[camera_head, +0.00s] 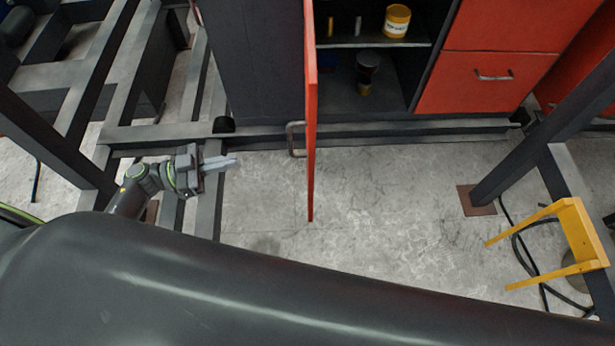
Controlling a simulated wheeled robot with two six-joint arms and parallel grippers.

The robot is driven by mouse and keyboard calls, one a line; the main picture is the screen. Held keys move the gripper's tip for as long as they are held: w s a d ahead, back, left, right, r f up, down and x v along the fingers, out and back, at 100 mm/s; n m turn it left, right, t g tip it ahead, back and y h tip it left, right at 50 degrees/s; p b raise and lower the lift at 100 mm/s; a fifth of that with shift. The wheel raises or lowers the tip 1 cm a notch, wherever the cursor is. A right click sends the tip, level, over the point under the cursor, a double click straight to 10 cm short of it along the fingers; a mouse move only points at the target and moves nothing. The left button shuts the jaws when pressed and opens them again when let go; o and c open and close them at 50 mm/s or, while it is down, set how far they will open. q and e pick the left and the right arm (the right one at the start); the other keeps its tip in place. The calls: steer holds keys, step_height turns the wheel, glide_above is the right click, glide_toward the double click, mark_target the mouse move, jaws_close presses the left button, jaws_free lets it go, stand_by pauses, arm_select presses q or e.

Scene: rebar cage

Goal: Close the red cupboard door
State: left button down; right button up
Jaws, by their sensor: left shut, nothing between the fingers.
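The red cupboard door (312,120) stands wide open, seen nearly edge-on in the head view, jutting from the dark cupboard towards me. Its grey bar handle (293,139) is on the door's left face. The open compartment (345,95) shows to the right of the door. My left gripper (236,160) is shut and empty. It points right, to the left of the door and its handle, with a clear gap between. My right gripper is not in view.
A yellow tub (396,21) and a dark can (367,66) stand inside the cupboard. Red drawers (485,82) are at its right. Dark metal beams (90,90) fill the left. A yellow bracket (575,235) and black cable are at the right. Bare concrete floor (400,200) lies in front.

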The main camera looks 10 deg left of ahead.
arm_select(q)
steer(key=d+r+m+g+p, duration=0.2)
steer(key=d+g+p, duration=0.1)
steer(key=d, duration=1.2)
steer(key=shift+w+d+h+p, duration=0.3)
steer(key=shift+w+p, duration=0.1)
steer(key=shift+p, duration=0.25)
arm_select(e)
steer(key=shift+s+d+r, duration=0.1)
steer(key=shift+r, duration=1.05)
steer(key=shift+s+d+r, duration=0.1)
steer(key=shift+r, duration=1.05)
